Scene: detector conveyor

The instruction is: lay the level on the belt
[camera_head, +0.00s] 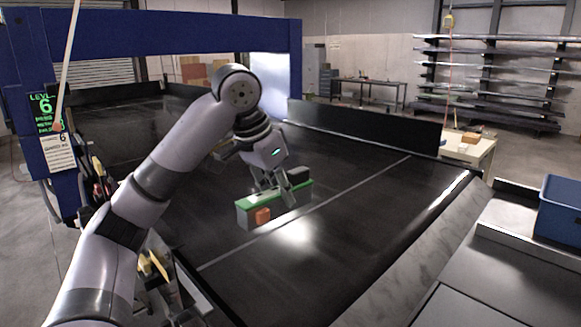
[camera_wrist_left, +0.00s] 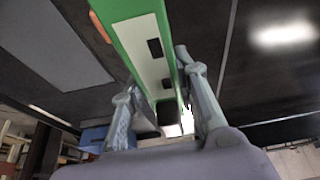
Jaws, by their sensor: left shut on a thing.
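The level is a long green bar with a pale face and dark windows; it shows over the black conveyor belt (camera_head: 340,225) in the head view (camera_head: 247,210). My left gripper (camera_head: 281,192) is shut on the level, its fingers on either side of it. In the left wrist view the level (camera_wrist_left: 152,68) runs away between the fingers of the gripper (camera_wrist_left: 158,82). I cannot tell whether its underside touches the belt or hangs just above. My right gripper is not in view.
A blue detector frame (camera_head: 170,38) spans the belt behind. A dark side guard (camera_head: 370,124) lines the far edge. A blue bin (camera_head: 560,208) stands at the right. The belt's near right part is clear.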

